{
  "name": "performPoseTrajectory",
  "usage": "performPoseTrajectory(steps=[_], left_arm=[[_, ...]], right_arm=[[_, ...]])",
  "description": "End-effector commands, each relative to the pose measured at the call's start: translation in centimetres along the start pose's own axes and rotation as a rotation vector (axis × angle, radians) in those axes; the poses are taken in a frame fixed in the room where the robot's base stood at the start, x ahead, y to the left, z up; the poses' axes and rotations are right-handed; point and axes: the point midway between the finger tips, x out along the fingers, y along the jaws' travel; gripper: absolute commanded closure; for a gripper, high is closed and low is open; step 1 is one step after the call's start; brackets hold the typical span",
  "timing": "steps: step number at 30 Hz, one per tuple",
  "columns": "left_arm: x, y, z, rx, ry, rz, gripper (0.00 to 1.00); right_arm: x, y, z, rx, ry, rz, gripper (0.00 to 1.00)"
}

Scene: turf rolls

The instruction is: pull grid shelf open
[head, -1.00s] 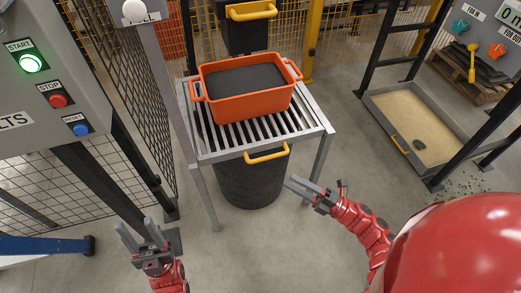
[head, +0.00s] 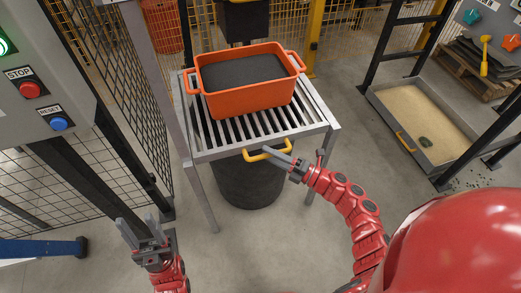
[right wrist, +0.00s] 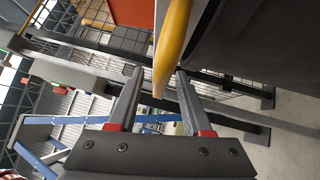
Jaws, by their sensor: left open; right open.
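The grid shelf (head: 222,146) is a grey slatted metal frame on legs, with a yellow handle (head: 268,153) on its front edge. My right gripper (head: 278,156) is at this handle, its fingers pointing left along it. In the right wrist view the yellow handle (right wrist: 172,45) passes between the open finger ends (right wrist: 158,78), closer to the right finger; I cannot tell whether they touch. My left gripper (head: 137,221) is open and empty, low at the left, apart from the shelf.
An orange tub (head: 250,97) of dark material stands on the shelf. A dark bin (head: 250,185) is beneath it. A control panel with buttons (head: 30,89) is at the left. A sand tray (head: 440,135) lies at the right. The floor in front is clear.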

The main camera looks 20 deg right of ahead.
Motion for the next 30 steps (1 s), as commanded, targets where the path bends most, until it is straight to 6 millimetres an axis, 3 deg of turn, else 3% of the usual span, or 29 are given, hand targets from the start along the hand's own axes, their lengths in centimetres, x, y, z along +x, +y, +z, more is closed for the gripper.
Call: performPoseTrajectory(steps=[6,17,26,30], left_arm=[[-0.2,0.0,0.0,0.000,0.000,0.000,0.50],[-0.2,0.0,0.0,0.000,0.000,0.000,0.50],[-0.2,0.0,0.0,0.000,0.000,0.000,0.50],[-0.2,0.0,0.0,0.000,0.000,0.000,0.50]], right_arm=[[2.9,0.0,-0.1,0.001,0.002,0.002,0.50],[3.5,0.0,0.0,0.002,-0.001,0.000,0.50],[3.5,0.1,0.0,0.001,0.000,0.002,1.00],[3.5,0.1,0.0,0.001,0.000,0.003,1.00]])
